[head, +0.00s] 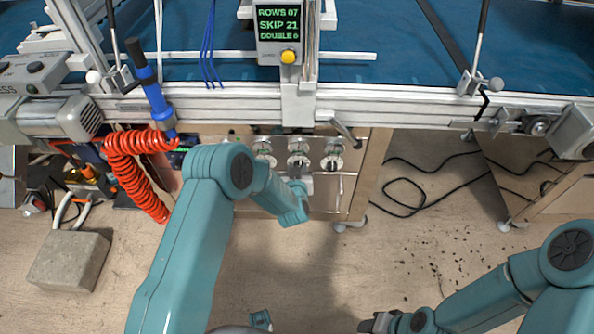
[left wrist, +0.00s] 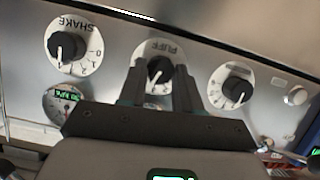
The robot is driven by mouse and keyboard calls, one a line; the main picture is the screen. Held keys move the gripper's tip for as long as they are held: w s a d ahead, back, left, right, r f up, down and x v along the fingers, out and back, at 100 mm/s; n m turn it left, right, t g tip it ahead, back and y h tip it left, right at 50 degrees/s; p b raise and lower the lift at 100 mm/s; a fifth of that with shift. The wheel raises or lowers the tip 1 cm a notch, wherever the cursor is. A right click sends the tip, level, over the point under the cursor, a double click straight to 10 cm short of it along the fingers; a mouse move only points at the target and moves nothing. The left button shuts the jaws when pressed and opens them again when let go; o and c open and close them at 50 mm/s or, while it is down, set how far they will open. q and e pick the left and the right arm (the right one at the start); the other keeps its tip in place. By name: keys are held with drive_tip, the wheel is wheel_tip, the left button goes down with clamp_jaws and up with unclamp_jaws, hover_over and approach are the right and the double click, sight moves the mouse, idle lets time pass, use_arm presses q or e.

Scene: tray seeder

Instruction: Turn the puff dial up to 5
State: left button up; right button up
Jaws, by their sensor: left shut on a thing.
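The puff dial (left wrist: 160,55), a white disc with a black knob, is in the middle of the silver panel in the left wrist view, its lettering upside down. My left gripper (left wrist: 158,80) is shut on the dial's knob, one dark finger on each side. The fingers cover much of the scale, and I cannot read the setting. In the head view the left gripper (head: 299,182) reaches up to the middle of a row of dials under the machine frame. My right gripper (head: 380,322) is low at the bottom edge, away from the panel; its jaws are unclear.
The shake dial (left wrist: 73,43) and another dial (left wrist: 231,86) flank the puff dial closely. A gauge (left wrist: 64,100) with a green readout sits near the shake dial. A red coiled hose (head: 130,170) hangs left of my arm. A display box (head: 280,35) is above.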

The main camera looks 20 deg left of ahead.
use_arm(q)
drive_tip(key=shift+w+d+f+m+g+y+b, duration=0.15)
drive_tip(key=shift+m+y+b, duration=0.1)
drive_tip(key=shift+m+y, duration=0.85)
drive_tip(key=shift+s+d+r+m+g+y+b, duration=0.15)
drive_tip(key=shift+m+y, duration=0.55)
drive_tip(key=shift+m, duration=0.7)
drive_tip(key=shift+w+f, duration=0.1)
drive_tip(key=o, duration=1)
drive_tip(key=shift+o, duration=0.2)
drive_tip(key=p+v, duration=0.3)
drive_tip(key=v, duration=1.3)
drive_tip(key=shift+d, duration=0.15)
